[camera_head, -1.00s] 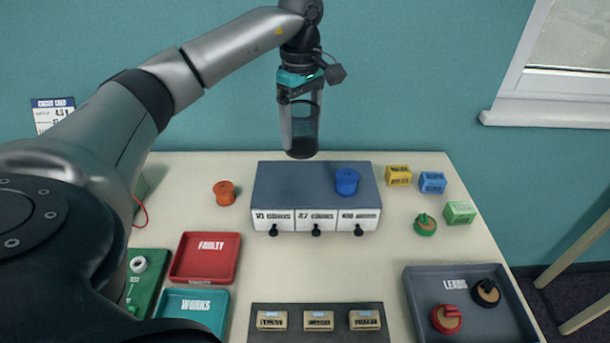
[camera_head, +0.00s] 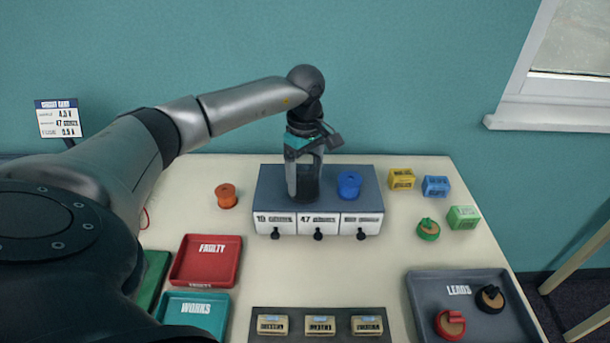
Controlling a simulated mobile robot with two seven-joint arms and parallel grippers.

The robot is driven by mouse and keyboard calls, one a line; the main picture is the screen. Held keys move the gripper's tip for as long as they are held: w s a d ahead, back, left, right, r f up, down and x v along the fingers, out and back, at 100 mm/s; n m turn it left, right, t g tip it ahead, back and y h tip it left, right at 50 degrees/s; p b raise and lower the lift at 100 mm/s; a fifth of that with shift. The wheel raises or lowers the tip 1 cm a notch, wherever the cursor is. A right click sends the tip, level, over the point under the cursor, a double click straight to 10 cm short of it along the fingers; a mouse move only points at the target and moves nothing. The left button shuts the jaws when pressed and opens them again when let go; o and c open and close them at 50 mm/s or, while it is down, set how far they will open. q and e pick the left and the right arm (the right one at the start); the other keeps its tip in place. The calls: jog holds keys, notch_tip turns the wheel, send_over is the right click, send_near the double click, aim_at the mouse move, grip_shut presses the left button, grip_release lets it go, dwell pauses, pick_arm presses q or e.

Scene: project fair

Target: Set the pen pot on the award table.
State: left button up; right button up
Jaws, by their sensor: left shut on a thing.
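My left gripper (camera_head: 304,172) points down over the grey three-drawer unit (camera_head: 270,192). It is shut on a dark, see-through cylinder, which looks like the pen pot (camera_head: 307,190). The pot is upright, and the fingers partly hide it. Its base is at or just above the top of the drawer unit, left of a blue spool; I cannot tell whether it touches. No table in view is marked as the award table. My right gripper is not in view.
The blue spool (camera_head: 349,184) stands close to the pot. An orange spool (camera_head: 226,195) is on the cream table (camera_head: 290,268) to the left. Red (camera_head: 206,270) and teal (camera_head: 178,310) trays, a grey leads tray (camera_head: 463,318) and small coloured blocks surround a clear middle strip.

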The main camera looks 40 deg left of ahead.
pick_arm(q)
jog(key=o, duration=1)
jog(key=shift+f, duration=0.15)
jog(key=shift+c, duration=0.2)
jog(key=shift+o, duration=1.4)
